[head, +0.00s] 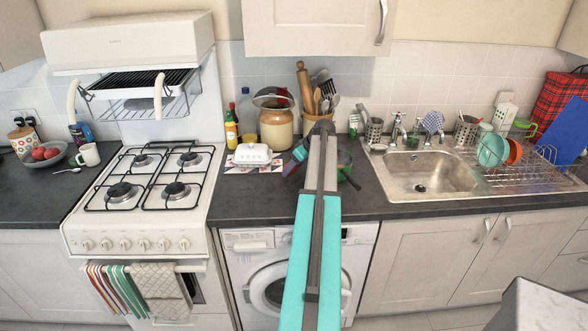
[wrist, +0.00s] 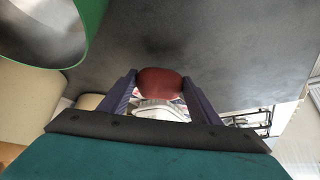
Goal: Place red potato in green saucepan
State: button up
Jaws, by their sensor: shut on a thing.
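The red potato (wrist: 158,82) is held between the two dark fingers of my gripper (wrist: 160,92) in the wrist view. It is clear of the worktop as far as I can tell. In the head view my gripper (head: 291,167) is over the worktop, left of the green saucepan (head: 345,160), and I cannot make out the potato clearly there. The saucepan sits on the worktop above the washer, partly hidden by my arm. In the wrist view the saucepan's green wall (wrist: 92,25) and grey inside show at the upper left, apart from the potato.
A white butter dish (head: 253,154) stands on a patterned mat left of my gripper. A brown-and-cream jar (head: 276,130) and a utensil pot stand behind. The gas hob (head: 155,178) is at left, the sink (head: 430,172) at right. Dark worktop (head: 375,200) is clear before the sink.

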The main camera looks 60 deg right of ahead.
jog(key=shift+f, duration=0.6)
jog(key=o, duration=1.1)
jog(key=shift+f, duration=0.1)
jog(key=d+b+v, duration=0.1)
jog(key=b+v, duration=0.1)
jog(key=v, duration=1)
jog(key=shift+a, duration=0.4)
